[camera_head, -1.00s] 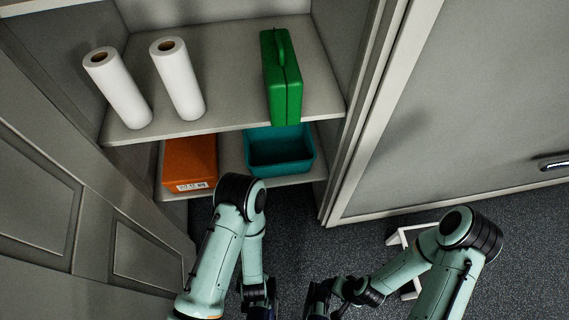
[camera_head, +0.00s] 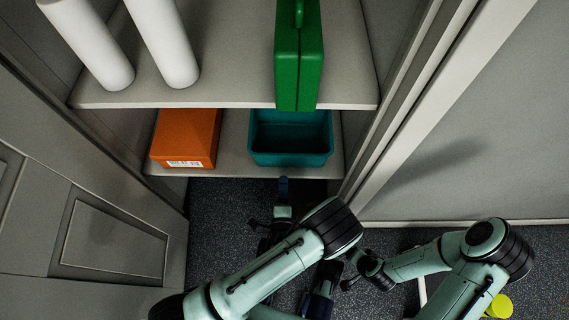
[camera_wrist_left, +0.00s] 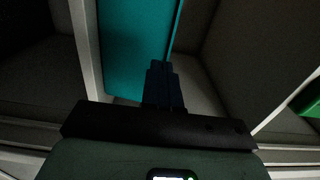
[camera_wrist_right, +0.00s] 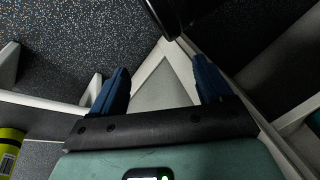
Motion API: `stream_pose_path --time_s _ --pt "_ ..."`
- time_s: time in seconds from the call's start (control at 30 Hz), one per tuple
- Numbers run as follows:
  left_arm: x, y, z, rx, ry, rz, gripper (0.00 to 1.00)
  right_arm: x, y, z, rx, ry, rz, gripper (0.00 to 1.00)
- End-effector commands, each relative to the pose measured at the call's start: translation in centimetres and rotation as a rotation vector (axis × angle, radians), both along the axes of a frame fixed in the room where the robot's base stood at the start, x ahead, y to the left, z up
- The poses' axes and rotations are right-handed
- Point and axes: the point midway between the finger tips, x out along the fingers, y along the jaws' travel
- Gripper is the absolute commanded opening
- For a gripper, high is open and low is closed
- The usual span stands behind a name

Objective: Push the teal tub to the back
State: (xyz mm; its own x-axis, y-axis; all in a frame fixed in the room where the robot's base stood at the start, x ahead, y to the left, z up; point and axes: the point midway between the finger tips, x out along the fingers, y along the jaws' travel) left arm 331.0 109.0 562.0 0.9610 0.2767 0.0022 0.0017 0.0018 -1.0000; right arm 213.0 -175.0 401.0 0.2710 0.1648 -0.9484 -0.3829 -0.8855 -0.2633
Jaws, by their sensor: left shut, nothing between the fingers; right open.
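The teal tub (camera_head: 290,158) stands on the lower shelf, at the right of an orange box, with its open top partly hidden under the upper shelf. My left gripper (camera_head: 283,184) is shut and empty in front of the tub, pointing at the shelf. In the left wrist view its closed fingers (camera_wrist_left: 161,72) point toward the tub's teal wall (camera_wrist_left: 135,45), near its right edge. In the head view a gap shows between fingertips and tub. My right gripper (camera_wrist_right: 162,82) is open and empty; in the head view it is low, partly hidden by my left arm.
The orange box (camera_head: 186,135) is left of the tub. A green case (camera_head: 298,65) and two white rolls (camera_head: 165,40) stand on the upper shelf (camera_head: 235,92). A panelled door (camera_head: 105,240) is at left, the cupboard's side frame at right. A yellow-green object (camera_head: 499,306) is at lower right.

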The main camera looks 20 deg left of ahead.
Motion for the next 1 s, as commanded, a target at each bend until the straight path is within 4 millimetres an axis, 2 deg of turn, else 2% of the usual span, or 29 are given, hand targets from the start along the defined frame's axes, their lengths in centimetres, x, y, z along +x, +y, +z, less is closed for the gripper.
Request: stream_pose_path --time_s 0.1,0.3,0.5,0.87,1.0 --pt "2.5 0.8 -0.1 -0.002 -0.003 0.003 0.0 -0.2 -0.3 -0.9 -0.003 0.01 -0.004 0.79" --pt "5.4 1.6 -0.1 -0.003 -0.002 0.002 0.0 -1.6 -0.5 -2.2 -0.001 0.058 -0.006 0.79" --pt "6.6 1.9 0.0 -0.001 0.001 0.0 0.0 -2.3 -0.6 -2.8 0.0 0.08 -0.007 0.79" --pt "6.8 2.0 0.0 -0.001 0.001 0.0 0.0 -2.3 -0.6 -2.7 0.0 0.082 -0.008 0.79" --pt "8.5 2.5 0.0 -0.005 -0.002 0.001 0.0 -2.3 -0.6 -2.8 0.0 0.082 -0.008 0.79"
